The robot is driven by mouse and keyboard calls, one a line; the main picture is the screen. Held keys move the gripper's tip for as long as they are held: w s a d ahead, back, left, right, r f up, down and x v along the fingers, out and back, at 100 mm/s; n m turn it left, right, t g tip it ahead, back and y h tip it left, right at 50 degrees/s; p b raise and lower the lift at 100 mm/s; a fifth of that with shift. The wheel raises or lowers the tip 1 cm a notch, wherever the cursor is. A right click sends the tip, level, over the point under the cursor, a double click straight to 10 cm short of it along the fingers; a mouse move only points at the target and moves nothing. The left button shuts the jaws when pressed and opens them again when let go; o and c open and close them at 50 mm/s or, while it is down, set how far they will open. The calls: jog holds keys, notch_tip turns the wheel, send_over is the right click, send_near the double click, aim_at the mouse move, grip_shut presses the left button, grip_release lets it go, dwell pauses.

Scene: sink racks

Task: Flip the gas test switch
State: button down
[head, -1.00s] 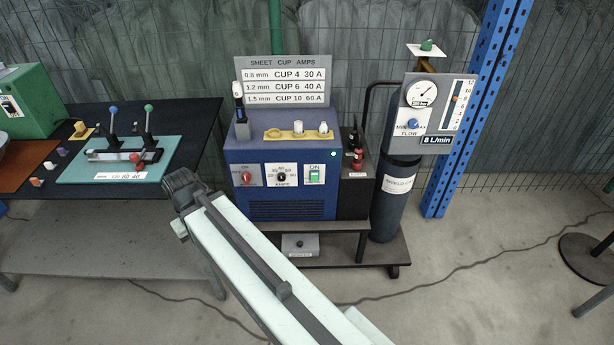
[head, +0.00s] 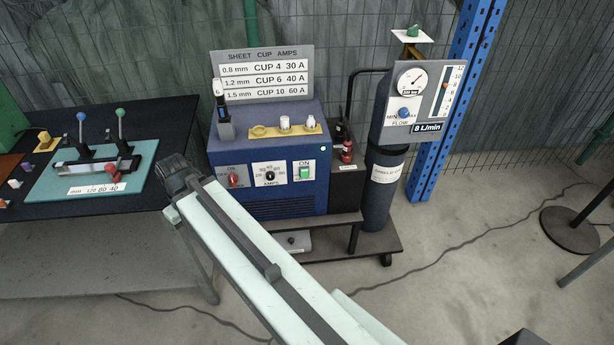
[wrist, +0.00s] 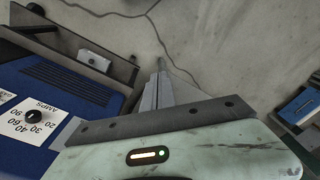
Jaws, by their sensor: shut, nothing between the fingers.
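The blue welding machine (head: 285,205) stands on a cart. In the wrist view the AMPS dial (wrist: 33,116) appears upside down at left, with part of another label at the edge. My gripper (wrist: 162,68) points past the machine front over the floor, its fingers together and empty, apart from the panel. The head view does not show its fingers clearly.
My arm crosses the lower middle of the head view. A gas cylinder (head: 380,205) with flow gauge panel (head: 418,95) stands at right. A bench with a teal board (head: 60,190) is at left. A small box (wrist: 94,60) sits on the cart's lower shelf.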

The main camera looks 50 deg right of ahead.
jog(key=s+d+n+t+y+b, duration=0.1)
jog(key=s+d+n+t+b, duration=0.2)
jog(key=d, duration=1.7)
jog(key=s+d+n+t, duration=0.1)
jog(key=s+d, duration=0.3)
jog(key=d, duration=0.7)
jog(key=s+d+r+n+t+h, duration=0.1)
jog(key=s+d+n, duration=0.3)
jog(key=d, duration=0.7)
jog(key=shift+s+t+h, duration=0.3)
jog(key=shift+s+t, duration=0.4)
jog(key=shift+t, duration=0.1)
jog(key=b, duration=0.9)
send_near(309, 178)
jog(key=w+f, duration=0.1)
jog(key=w+a+f, duration=0.1)
jog(key=f, duration=0.1)
jog(key=w+a+f, duration=0.1)
jog(key=shift+w+a+f, duration=0.1)
jog(key=shift+a+f, duration=0.05)
jog(key=shift+a, duration=0.1)
jog(key=shift+w+d, duration=0.45)
jog(key=shift+w, duration=0.1)
